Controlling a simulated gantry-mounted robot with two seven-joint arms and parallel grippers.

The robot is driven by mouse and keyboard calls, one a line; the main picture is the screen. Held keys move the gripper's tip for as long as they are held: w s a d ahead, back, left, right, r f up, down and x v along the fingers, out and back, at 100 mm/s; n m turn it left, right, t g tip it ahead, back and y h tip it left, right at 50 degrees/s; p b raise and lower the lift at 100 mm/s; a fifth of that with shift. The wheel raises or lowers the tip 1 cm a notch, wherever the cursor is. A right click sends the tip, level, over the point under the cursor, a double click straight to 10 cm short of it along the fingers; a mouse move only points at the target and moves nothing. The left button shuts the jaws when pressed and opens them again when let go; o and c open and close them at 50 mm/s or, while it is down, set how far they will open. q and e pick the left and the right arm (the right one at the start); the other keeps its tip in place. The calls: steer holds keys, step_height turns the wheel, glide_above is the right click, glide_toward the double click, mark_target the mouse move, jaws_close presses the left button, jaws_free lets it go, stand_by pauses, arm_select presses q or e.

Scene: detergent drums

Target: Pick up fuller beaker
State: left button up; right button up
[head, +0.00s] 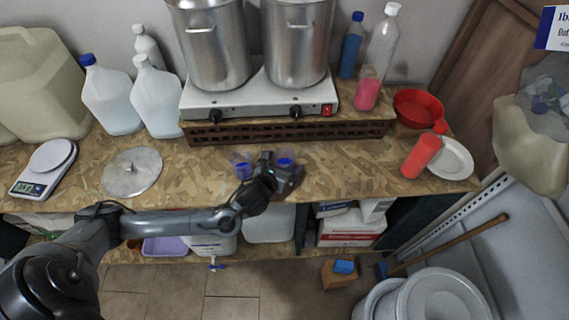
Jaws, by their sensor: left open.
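Two small clear beakers with blue liquid stand on the wooden counter in front of the stove. The left beaker (243,170) stands just left of my left gripper. The right beaker (285,162) is at the gripper's far side and is partly hidden by it. My left gripper (283,173) is open, low over the counter. I cannot tell whether its fingers touch the right beaker. Which beaker is fuller is hard to tell at this size. My right gripper is not in view.
A stove (262,98) with two steel pots stands behind the beakers. A metal lid (132,171) and a scale (44,168) lie to the left. The counter's middle right is clear.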

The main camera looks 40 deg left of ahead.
arm_select(q)
steer(key=shift+w+a+f, duration=0.15)
steer(key=shift+w+f, duration=0.1)
steer(key=shift+w, duration=0.3)
steer(key=shift+c, duration=0.3)
steer(key=c, duration=1)
steer(key=shift+r, duration=0.3)
